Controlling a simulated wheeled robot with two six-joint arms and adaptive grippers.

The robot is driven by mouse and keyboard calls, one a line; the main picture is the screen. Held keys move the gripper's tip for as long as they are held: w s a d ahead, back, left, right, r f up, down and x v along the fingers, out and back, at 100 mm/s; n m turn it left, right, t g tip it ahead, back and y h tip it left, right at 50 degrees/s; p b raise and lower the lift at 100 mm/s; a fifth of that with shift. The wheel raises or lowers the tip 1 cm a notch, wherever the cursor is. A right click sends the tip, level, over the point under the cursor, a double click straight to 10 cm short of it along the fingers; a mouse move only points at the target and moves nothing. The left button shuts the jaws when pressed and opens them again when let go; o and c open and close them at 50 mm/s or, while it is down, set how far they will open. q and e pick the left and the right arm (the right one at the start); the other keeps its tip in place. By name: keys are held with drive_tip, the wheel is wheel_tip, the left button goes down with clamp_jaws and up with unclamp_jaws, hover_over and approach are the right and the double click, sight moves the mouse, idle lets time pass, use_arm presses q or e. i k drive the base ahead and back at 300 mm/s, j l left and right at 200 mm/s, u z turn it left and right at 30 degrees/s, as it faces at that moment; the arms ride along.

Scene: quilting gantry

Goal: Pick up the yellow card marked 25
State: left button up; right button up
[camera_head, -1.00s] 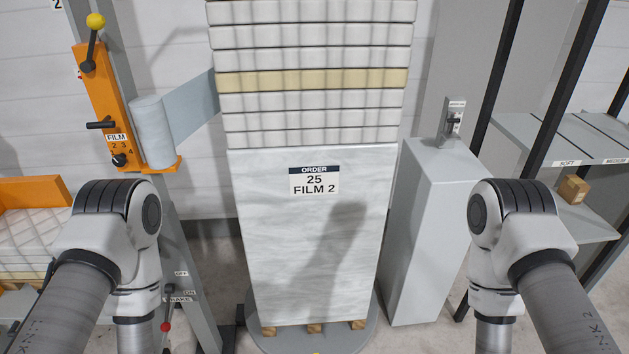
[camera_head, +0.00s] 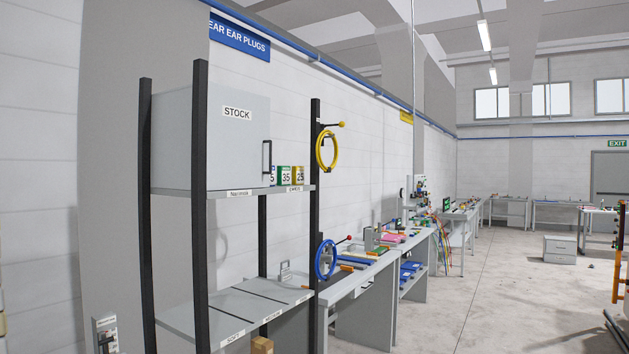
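A yellow card marked 25 (camera_head: 299,177) stands at the right end of a short row on the upper shelf (camera_head: 240,192) of a black-posted rack. Beside it on the left is a green card marked 35 (camera_head: 285,177). Further left is another card, partly cut off from sight, with a 5 showing. The cards look upright, just left of the rack's right front post. Neither of my grippers is in view.
A grey STOCK cabinet (camera_head: 232,140) fills the shelf's left part. A small brown box (camera_head: 262,345) sits low.

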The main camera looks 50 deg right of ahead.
sight(297, 172)
drive_tip(key=l+z, duration=0.15)
drive_tip(key=l, duration=0.45)
drive_tip(key=l+z, duration=0.15)
drive_tip(key=l, duration=0.4)
drive_tip(key=i+l+z, duration=0.1)
drive_tip(key=l, duration=0.5)
drive_tip(key=l+z, duration=0.15)
drive_tip(key=l, duration=0.4)
drive_tip(key=i+l+z, duration=0.15)
drive_tip(key=l, duration=0.4)
